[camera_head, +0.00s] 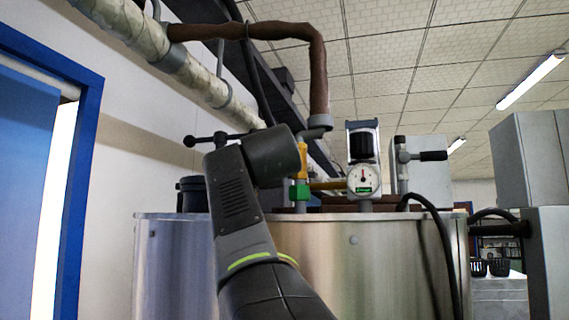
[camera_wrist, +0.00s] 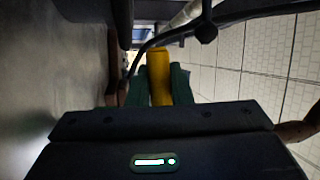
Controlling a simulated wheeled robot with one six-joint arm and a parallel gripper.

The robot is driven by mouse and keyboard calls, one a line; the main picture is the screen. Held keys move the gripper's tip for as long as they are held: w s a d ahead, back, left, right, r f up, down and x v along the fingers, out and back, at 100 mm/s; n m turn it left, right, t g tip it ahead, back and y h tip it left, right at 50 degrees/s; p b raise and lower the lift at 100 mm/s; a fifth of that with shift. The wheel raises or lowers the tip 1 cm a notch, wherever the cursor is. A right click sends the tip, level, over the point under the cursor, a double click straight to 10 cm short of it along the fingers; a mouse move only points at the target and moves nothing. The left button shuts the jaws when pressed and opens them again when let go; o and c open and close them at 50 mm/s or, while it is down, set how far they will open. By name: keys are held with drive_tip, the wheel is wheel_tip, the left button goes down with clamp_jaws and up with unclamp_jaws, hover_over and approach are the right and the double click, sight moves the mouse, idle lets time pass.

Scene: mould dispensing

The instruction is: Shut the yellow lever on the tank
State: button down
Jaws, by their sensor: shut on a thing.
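The yellow lever (camera_head: 303,157) stands roughly upright above the tank (camera_head: 375,255) in the head view, just right of my arm's rounded joint. A green block (camera_head: 299,190) shows at its lower end. In the wrist view my gripper (camera_wrist: 159,88) has its two dark green fingers on either side of the yellow lever (camera_wrist: 158,66), shut on it. The lever's far end sticks out past the fingertips. In the head view my arm hides most of the gripper, and I cannot tell its fingers apart there.
A dial gauge (camera_head: 362,179) stands on the tank right of the lever, with a grey valve with a black handle (camera_head: 432,156) beyond it. A brown pipe (camera_head: 318,75) comes down from above near the lever. A blue door frame (camera_head: 85,170) is at the left.

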drive_tip(key=shift+b, duration=0.55)
drive_tip(key=shift+m+b, duration=0.35)
drive_tip(key=shift+m, duration=0.15)
drive_tip(key=shift+r+t, duration=0.3)
drive_tip(key=c, duration=1.3)
unclamp_jaws()
drive_tip(key=shift+s, duration=0.1)
